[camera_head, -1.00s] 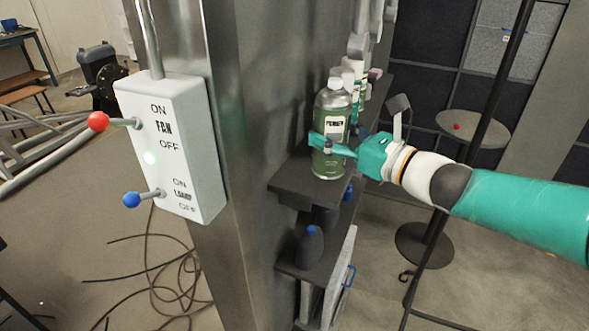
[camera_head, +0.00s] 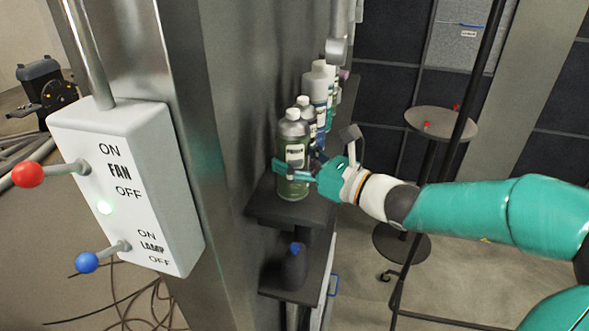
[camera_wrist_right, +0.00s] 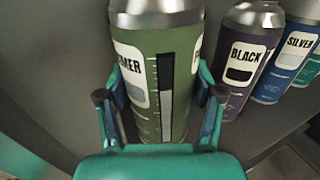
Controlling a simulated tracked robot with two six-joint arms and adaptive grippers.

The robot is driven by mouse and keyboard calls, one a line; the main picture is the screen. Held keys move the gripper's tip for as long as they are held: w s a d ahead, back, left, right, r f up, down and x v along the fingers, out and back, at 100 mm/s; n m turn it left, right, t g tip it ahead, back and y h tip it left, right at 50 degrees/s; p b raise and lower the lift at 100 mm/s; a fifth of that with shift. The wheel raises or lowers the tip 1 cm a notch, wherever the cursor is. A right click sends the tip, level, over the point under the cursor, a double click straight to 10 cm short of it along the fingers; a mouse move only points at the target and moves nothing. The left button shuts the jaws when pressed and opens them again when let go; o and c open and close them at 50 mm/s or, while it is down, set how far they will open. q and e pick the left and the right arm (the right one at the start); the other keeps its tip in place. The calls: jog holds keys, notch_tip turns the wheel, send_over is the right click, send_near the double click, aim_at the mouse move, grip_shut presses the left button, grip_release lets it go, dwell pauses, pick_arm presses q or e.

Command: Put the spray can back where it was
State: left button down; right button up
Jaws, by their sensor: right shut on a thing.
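The green spray can (camera_head: 294,140), with a white label and a grey top, is upright at the near end of the dark shelf (camera_head: 262,208). Its base is over the shelf; I cannot tell whether it touches. My right gripper (camera_head: 294,171) is shut around the can's lower body. In the right wrist view the can (camera_wrist_right: 178,45) stands between both fingers of the gripper (camera_wrist_right: 160,95), and its label reads in part "MER". My left gripper is in neither view.
A purple can marked "BLACK" (camera_wrist_right: 240,75) and a blue can marked "SILVER" (camera_wrist_right: 285,60) stand close beside the green can. A lower shelf holds a dark bottle (camera_head: 294,267). A switch box (camera_head: 125,185) is at the left.

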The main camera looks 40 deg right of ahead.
jog(key=shift+f, duration=0.7)
jog(key=shift+w+f, duration=0.1)
jog(key=shift+f, duration=0.35)
jog(key=o, duration=1.3)
jog(key=shift+f, duration=0.1)
